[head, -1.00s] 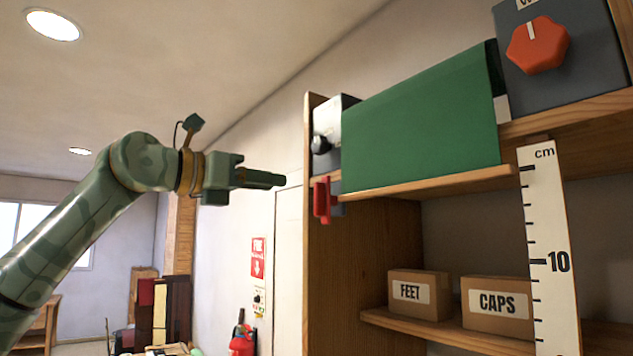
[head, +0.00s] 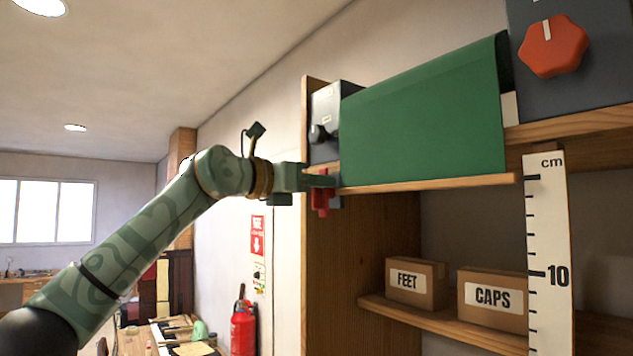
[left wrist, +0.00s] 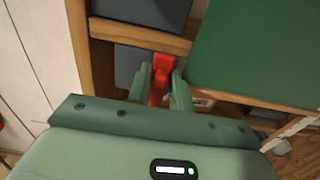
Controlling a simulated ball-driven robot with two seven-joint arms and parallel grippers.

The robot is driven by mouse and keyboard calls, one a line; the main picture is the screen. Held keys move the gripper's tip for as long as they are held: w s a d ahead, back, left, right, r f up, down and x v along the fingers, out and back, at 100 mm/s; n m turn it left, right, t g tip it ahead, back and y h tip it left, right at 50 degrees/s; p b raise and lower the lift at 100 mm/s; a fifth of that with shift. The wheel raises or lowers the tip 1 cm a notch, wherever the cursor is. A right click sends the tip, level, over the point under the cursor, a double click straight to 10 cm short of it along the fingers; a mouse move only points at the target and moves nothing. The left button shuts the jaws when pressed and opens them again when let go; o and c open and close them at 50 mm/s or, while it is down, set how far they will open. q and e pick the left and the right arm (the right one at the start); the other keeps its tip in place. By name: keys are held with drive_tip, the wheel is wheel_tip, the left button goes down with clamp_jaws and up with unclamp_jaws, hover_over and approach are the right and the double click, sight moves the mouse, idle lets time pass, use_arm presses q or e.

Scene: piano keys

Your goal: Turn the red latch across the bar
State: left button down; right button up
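The red latch (head: 320,202) hangs at the left end of the upper shelf, just under its edge, with a small grey-blue piece beside it. My left gripper (head: 332,181) is at the latch and hides its upper part in the head view. In the left wrist view the red latch (left wrist: 161,76) stands between the two green fingers (left wrist: 161,88), one on each side. The gap to the latch is very small, and I cannot tell whether the fingers press on it. No separate bar shows clearly. My right gripper is not in view.
A green panel (head: 425,120) covers the upper shelf front, right of the latch. A grey box with a black knob (head: 318,133) sits above the latch. A wooden side panel (head: 345,270) and a lower shelf with labelled boxes are below. The room left of the shelf is open.

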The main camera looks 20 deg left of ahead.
use_arm(q)
drive_tip(key=shift+n, duration=0.3)
drive_tip(key=n, duration=0.1)
drive_tip(key=n+b, duration=0.1)
drive_tip(key=n, duration=0.1)
drive_tip(key=shift+w+a+f, duration=0.1)
drive_tip(key=shift+w+a, duration=0.05)
drive_tip(key=shift+a, duration=0.05)
drive_tip(key=shift+w+a+f+n+b, duration=0.25)
drive_tip(key=shift+n+b, duration=0.75)
drive_tip(key=shift+n, duration=1.4)
drive_tip(key=shift+w+a+f+n+b, duration=0.1)
drive_tip(key=shift+f+n+b, duration=0.25)
drive_tip(key=shift+n+b, duration=1.4)
drive_tip(key=shift+w+a+f+n+b, duration=0.1)
drive_tip(key=shift+a+f+n+b, duration=0.15)
drive_tip(key=shift+n, duration=2.8)
drive_tip(key=c, duration=1.5)
unclamp_jaws()
drive_tip(key=shift+o, duration=0.2)
drive_tip(key=shift+s, duration=0.1)
